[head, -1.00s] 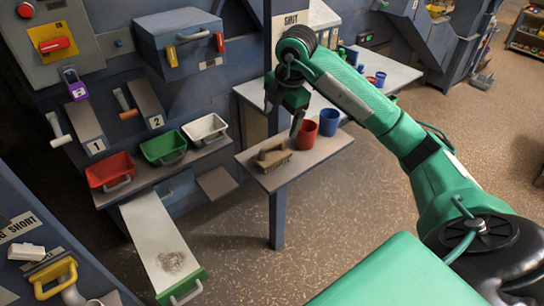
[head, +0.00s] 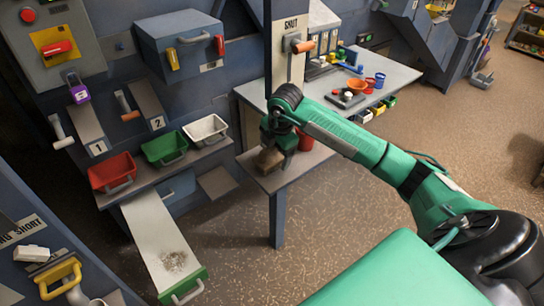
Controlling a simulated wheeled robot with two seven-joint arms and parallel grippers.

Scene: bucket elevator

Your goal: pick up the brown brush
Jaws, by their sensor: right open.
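The brown brush (head: 267,161) lies on the small grey shelf (head: 293,180) on a blue post. It is partly hidden by my right gripper (head: 277,150), which comes in from the right and is just above it. The right gripper is open, with its fingers pointing down. The picture does not show clearly whether the fingers are around the brush or only above it. My left gripper is not in view.
A red cup (head: 306,142) stands on the same shelf close to my gripper, partly covered by my arm. Red (head: 109,170), green (head: 164,147) and white (head: 205,130) buckets sit on a ledge to the left. A grey worktable (head: 395,76) with small items is behind.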

